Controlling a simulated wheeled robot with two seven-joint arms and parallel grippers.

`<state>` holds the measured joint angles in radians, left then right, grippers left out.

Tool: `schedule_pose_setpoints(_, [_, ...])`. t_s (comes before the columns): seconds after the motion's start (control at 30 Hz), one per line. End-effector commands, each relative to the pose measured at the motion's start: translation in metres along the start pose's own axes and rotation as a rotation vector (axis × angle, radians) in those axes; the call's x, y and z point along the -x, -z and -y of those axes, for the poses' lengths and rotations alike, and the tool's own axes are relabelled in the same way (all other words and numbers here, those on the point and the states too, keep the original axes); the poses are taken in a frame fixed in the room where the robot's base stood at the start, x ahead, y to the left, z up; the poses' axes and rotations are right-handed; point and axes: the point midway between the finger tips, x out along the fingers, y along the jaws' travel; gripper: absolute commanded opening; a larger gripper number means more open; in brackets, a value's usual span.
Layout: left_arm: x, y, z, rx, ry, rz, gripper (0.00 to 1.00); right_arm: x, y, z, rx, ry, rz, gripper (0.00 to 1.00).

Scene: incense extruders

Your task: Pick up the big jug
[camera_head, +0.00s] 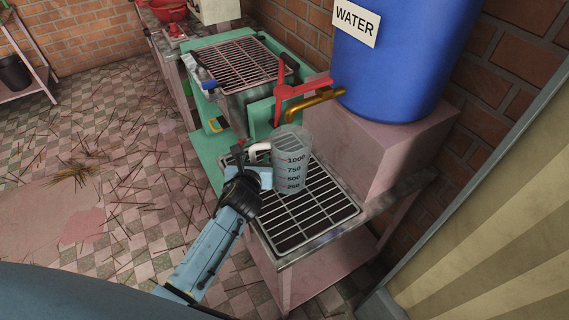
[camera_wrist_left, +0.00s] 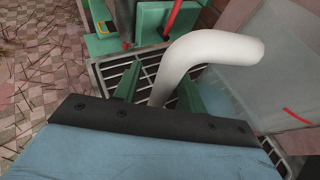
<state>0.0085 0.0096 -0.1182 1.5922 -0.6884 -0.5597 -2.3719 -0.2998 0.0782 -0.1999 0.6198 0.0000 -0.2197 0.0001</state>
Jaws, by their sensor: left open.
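The big jug (camera_head: 291,160) is a clear grey measuring jug with dark volume marks. It stands upright on the metal grate under the brass tap. Its white handle (camera_head: 259,148) sticks out to the left, toward my left gripper (camera_head: 251,163). In the left wrist view the white handle (camera_wrist_left: 205,48) rises between the two green fingers of the open left gripper (camera_wrist_left: 160,88), with visible gaps beside it. The jug's translucent wall (camera_wrist_left: 270,90) fills the right side of that view. My right gripper is not in view.
A blue water barrel (camera_head: 392,60) stands on a pink block behind the jug. Its brass tap (camera_head: 315,103) with a red lever (camera_head: 292,97) hangs just above the jug. A green-framed machine with a grate (camera_head: 238,62) stands behind. The grate (camera_head: 312,222) in front is clear.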

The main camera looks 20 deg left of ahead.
Motion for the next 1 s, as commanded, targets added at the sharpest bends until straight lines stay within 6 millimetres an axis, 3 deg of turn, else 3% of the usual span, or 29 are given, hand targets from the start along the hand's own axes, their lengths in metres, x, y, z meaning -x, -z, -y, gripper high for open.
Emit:
schedule_pose_setpoints(0.07, [0.000,0.000,0.000,0.000,0.000,0.000,0.41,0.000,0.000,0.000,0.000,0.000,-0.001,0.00])
schedule_pose_setpoints(0.4, [0.001,0.000,0.000,0.000,0.000,-0.001,0.00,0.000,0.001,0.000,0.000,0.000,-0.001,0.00])
schedule_pose_setpoints(0.83, [0.001,-0.002,0.000,0.001,0.001,0.003,0.00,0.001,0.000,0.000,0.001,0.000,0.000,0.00])
schedule_pose_setpoints(1.0, [0.004,-0.012,0.000,0.001,0.002,0.004,0.00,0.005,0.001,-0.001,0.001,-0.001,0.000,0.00])
